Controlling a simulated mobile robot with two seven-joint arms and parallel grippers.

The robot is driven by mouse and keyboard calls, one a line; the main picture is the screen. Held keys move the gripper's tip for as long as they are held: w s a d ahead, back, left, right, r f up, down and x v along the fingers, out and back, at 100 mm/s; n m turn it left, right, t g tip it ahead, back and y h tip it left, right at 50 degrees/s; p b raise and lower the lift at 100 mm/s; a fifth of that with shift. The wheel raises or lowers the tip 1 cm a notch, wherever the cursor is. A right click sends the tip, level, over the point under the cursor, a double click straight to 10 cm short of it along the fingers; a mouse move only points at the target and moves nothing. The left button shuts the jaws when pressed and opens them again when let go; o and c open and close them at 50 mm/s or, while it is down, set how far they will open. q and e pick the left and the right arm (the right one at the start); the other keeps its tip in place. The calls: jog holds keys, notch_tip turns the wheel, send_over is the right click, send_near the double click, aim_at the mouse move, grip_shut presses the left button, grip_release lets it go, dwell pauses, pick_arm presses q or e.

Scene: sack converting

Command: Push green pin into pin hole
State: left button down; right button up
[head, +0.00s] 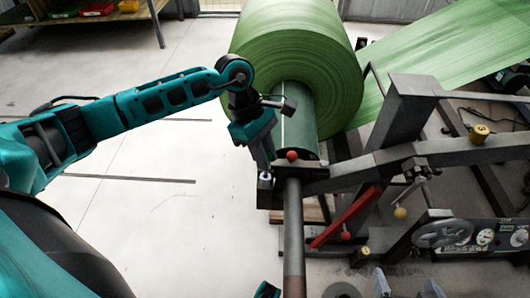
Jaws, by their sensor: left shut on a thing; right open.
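My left gripper (266,175) reaches down in front of the big green roll and is shut at the left end of the grey steel arm (325,178). What it holds, taken to be the green pin, is mostly hidden by the fingers, and its green colour does not show. The pin hole is not clearly visible; I cannot tell whether the pin is in it. My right gripper (407,286) shows only partly at the bottom edge, open, apart from the steel arm.
The green roll (295,50) sits on a core (297,125), with its sheet running to the upper right. A shaft (293,240) with a red ball (292,155) points towards me. A red lever (345,217), handwheel (443,233) and gauges stand right.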

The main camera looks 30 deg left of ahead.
pick_arm(q)
jog(key=shift+f+b, duration=0.85)
jog(key=shift+f, duration=0.1)
jog(key=c, duration=1.3)
grip_release()
jog(key=o, duration=0.5)
jog(key=shift+o, duration=0.2)
